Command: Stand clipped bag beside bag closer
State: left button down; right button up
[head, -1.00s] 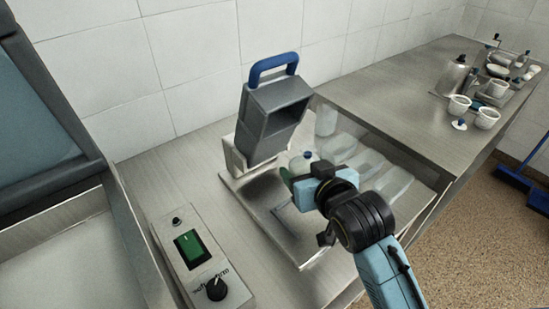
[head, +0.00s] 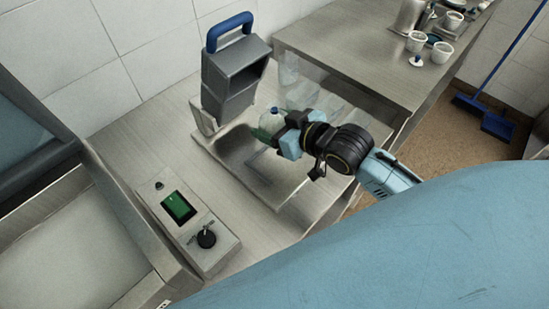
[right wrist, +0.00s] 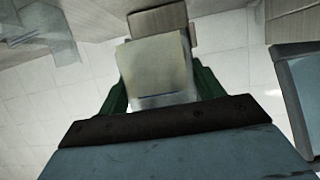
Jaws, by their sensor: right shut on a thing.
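The bag closer (head: 232,80) is a dark grey upright block with a blue handle on top, on a pale tray (head: 300,192) on the steel counter. My right gripper (head: 279,130) is over the tray, to the right of the closer. It is shut on a small pale bag (head: 272,116) with a blue spot on top, apparently the clipped bag. In the right wrist view the pale bag (right wrist: 155,68) sits between the green fingers. Its underside is hidden in the head view, so I cannot tell whether it touches the tray. My left gripper is out of view.
Several clear containers (head: 298,94) stand behind the gripper. A control box (head: 187,222) with a green switch and black knob is at the front left. White cups (head: 440,51) stand on the higher counter at the back right. My own blue body fills the lower right.

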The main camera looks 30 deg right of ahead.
notch_tip(320, 180, down, 9)
jog(key=shift+f, duration=0.2)
dwell(0.3)
jog(key=shift+f, duration=0.1)
jog(key=shift+f, duration=0.15)
jog(key=o, duration=1.1)
jog(key=shift+b, duration=0.3)
